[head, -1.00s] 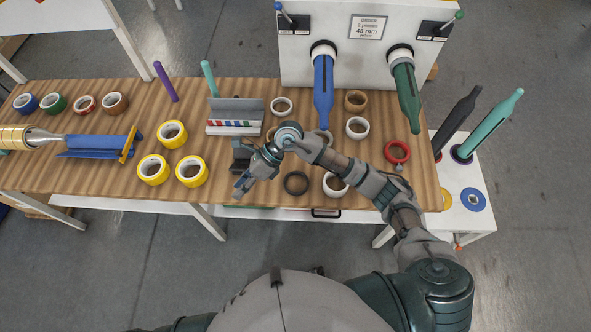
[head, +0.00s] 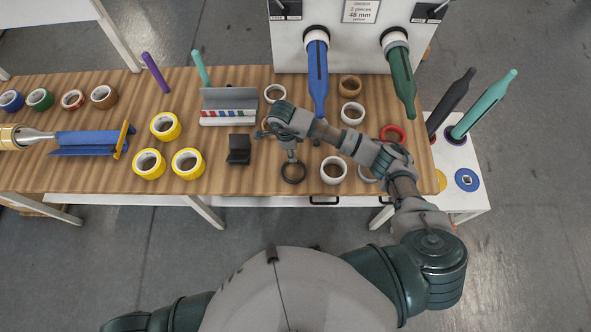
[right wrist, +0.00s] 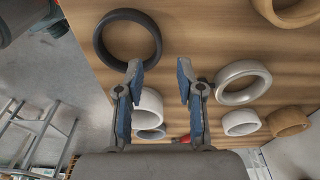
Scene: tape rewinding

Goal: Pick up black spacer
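The black spacer (head: 293,182) is a dark ring lying flat near the front edge of the wooden table. It also shows in the right wrist view (right wrist: 156,36), at the upper left beyond the fingertips. My right gripper (head: 292,158) hangs over the far side of the ring in the head view. In the right wrist view the right gripper (right wrist: 159,68) has its two fingers apart with nothing between them, and the ring lies beyond the left finger. My left gripper is not in view.
White rings (head: 333,181) lie right of the black spacer. A black block-like stand (head: 239,162) is to its left, with yellow tape rolls (head: 188,175) farther left. A blue spindle (head: 318,75) juts from the white machine (head: 340,55) behind. The table's front edge is close.

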